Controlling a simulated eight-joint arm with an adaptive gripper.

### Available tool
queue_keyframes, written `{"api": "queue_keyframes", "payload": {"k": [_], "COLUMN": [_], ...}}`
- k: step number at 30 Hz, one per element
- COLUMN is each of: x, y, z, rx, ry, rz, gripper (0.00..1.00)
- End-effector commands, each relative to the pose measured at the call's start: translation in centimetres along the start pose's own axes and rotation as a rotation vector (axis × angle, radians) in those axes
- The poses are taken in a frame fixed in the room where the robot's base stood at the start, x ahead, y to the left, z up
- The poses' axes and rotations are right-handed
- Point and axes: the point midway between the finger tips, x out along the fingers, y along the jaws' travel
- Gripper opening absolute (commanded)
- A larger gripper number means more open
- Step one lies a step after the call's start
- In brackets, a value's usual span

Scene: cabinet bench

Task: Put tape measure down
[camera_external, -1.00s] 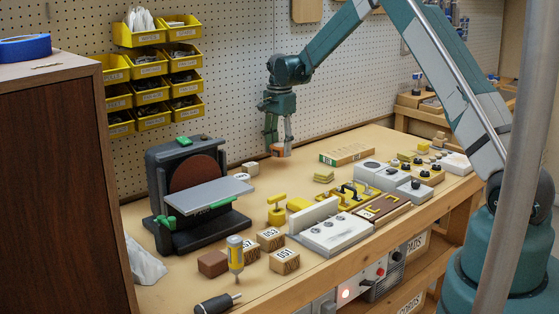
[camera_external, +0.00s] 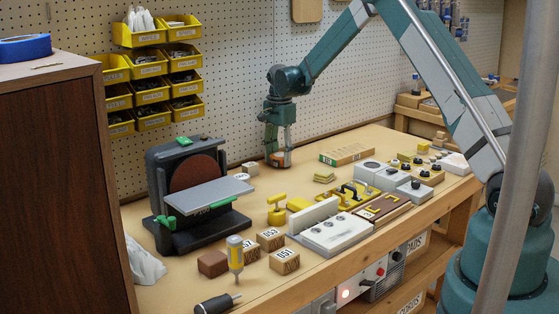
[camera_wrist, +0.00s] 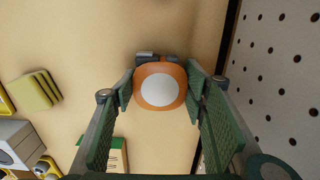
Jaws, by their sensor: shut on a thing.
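The tape measure (camera_wrist: 160,91) is orange with a round white face and a dark edge at its top in the wrist view. It sits between the two fingers of my gripper (camera_wrist: 160,88), which is shut on it. In the external view my gripper (camera_external: 279,158) points down at the back of the bench, near the pegboard. The tape measure (camera_external: 279,159) shows small and orange between the fingertips there, at or very close to the bench top (camera_external: 225,270). I cannot tell whether it touches the surface.
A disc sander (camera_external: 195,190) stands to the left, with a small pale block (camera_external: 249,168) between it and my gripper. A flat box (camera_external: 346,154) and yellow pads (camera_external: 324,176) lie to the right. The pegboard (camera_wrist: 285,70) is close on one side. Bare bench surrounds the tape measure.

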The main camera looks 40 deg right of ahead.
Motion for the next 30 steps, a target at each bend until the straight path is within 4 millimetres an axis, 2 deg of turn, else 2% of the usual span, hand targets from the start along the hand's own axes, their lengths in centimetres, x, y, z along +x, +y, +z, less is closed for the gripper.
{"api": "queue_keyframes", "payload": {"k": [6,7,10,23,30], "x": [0.3,0.4,0.3,0.1,-1.6], "y": [0.0,0.0,0.0,0.0,0.0], "z": [0.0,0.0,0.0,0.0,0.0], "rx": [0.0,0.0,0.0,0.0,0.0], "ry": [0.0,0.0,0.0,0.0,0.0], "rz": [0.0,0.0,0.0,0.0,0.0], "gripper": [0.27,0.45,0.58,0.58,0.58]}}
